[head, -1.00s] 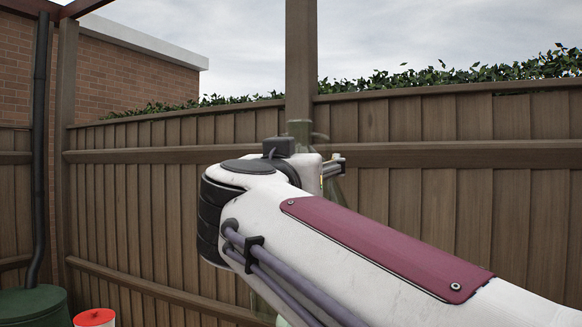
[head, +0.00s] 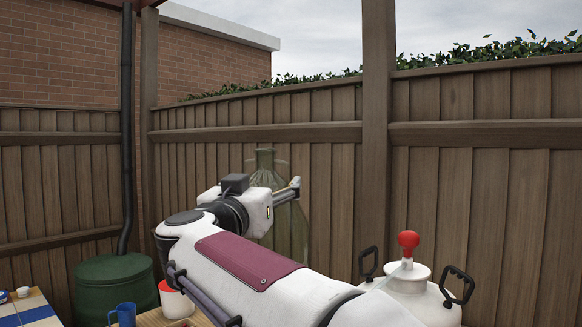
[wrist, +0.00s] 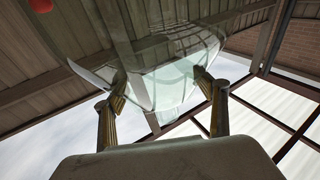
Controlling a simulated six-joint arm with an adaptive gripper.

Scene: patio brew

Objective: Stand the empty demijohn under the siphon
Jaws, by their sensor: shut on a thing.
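The demijohn is a clear, greenish glass bottle (head: 266,158), seen upright in the head view against the fence, its lower part hidden behind my arm. My gripper (wrist: 160,80) is shut on it, one finger on each side of the glass in the wrist view; in the head view a finger reaches across the bottle. Curved clear glass (wrist: 175,50) fills the upper middle of the wrist view. A red bulb (head: 408,240), apparently the siphon's top, stands on a white vessel (head: 420,295) at the lower right. The siphon's outlet is not clearly visible.
The white vessel has black handles (head: 461,286). A dark green bin (head: 112,285), a white tub with a red lid (head: 176,300), a blue mug (head: 123,314) and a blue-and-white cloth (head: 28,308) are at lower left. A wooden fence (head: 468,220) stands behind.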

